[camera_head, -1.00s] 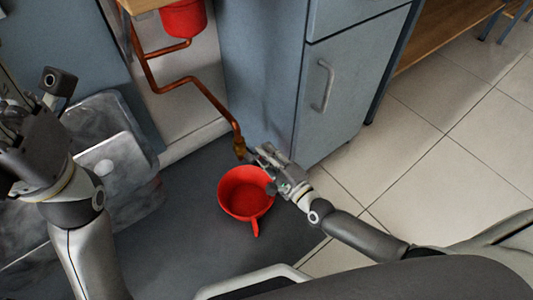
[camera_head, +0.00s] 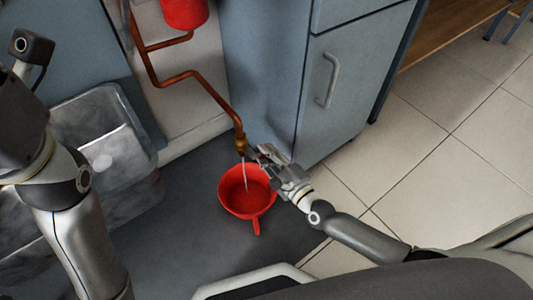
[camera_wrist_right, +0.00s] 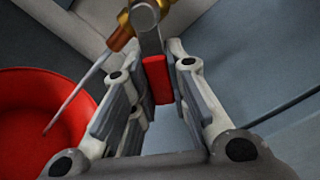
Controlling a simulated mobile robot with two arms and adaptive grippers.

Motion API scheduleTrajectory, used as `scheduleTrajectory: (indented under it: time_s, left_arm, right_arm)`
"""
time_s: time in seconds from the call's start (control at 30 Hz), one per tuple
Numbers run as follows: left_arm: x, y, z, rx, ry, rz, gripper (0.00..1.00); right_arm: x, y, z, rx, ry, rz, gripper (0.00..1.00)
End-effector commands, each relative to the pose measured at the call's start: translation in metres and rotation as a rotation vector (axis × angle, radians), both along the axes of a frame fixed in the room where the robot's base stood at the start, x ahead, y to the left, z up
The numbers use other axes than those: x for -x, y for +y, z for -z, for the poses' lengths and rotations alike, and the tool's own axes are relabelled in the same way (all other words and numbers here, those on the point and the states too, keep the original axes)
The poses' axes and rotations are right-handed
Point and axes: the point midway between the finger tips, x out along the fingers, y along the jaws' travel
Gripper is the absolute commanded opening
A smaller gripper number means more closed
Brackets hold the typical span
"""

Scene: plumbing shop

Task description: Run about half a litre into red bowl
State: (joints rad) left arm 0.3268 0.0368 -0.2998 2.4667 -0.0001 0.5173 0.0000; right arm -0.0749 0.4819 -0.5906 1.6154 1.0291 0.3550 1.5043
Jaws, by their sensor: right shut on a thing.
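The red bowl (camera_head: 236,199), which has a handle, stands on the dark surface below the tap. A brass tap (camera_head: 240,143) ends a copper pipe, and a thin stream of water (camera_head: 245,178) runs from it into the bowl. The bowl (camera_wrist_right: 30,130) and stream also show in the right wrist view. My right gripper (camera_head: 262,156) is at the tap, shut on its red handle (camera_wrist_right: 157,80), which lies between the fingers. My left arm (camera_head: 50,170) is at the left; its fingertips are out of the picture. The water level in the bowl cannot be told.
A grey metal sink (camera_head: 110,150) lies at the left. A blue-grey cabinet (camera_head: 345,80) stands right behind the tap. The copper pipe (camera_head: 190,75) runs up to a red container (camera_head: 184,12). Tiled floor (camera_head: 430,170) is clear at the right.

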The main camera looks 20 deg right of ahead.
Motion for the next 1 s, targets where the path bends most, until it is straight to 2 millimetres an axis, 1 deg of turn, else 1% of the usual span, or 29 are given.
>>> scheduleTrajectory:
  time_s: [0.03, 0.07, 0.2, 0.23, 0.5, 0.63, 0.77, 1.0]
  left_arm:
    - [0.000, 0.000, 0.000, 0.000, 0.000, 0.000, 0.40]
    - [0.000, 0.000, 0.000, 0.000, 0.001, 0.000, 0.40]
    - [-0.001, 0.000, 0.001, 0.000, 0.004, 0.000, 0.40]
    - [-0.001, 0.000, 0.001, 0.000, 0.005, 0.001, 0.40]
    - [-0.005, 0.000, 0.003, 0.003, 0.019, 0.000, 0.40]
    - [-0.004, 0.000, 0.003, 0.002, 0.016, 0.000, 0.40]
    - [-0.004, 0.000, 0.002, 0.001, 0.014, 0.000, 0.40]
    - [-0.003, 0.000, 0.002, 0.001, 0.012, 0.000, 0.40]
  right_arm:
    - [0.001, 0.000, 0.001, 0.002, 0.003, 0.000, 0.00]
    - [0.001, 0.000, 0.001, 0.002, 0.003, 0.000, 0.18]
    - [0.000, 0.000, 0.001, 0.002, 0.002, 0.000, 0.36]
    - [0.000, 0.000, 0.001, 0.003, 0.001, 0.000, 0.38]
    - [0.000, 0.000, 0.000, 0.002, 0.000, -0.001, 0.38]
    - [0.007, -0.003, 0.001, 0.003, 0.001, 0.000, 0.38]
    - [0.027, -0.010, 0.002, 0.003, 0.005, -0.001, 0.38]
    - [0.075, -0.027, 0.002, 0.006, 0.004, -0.002, 0.38]
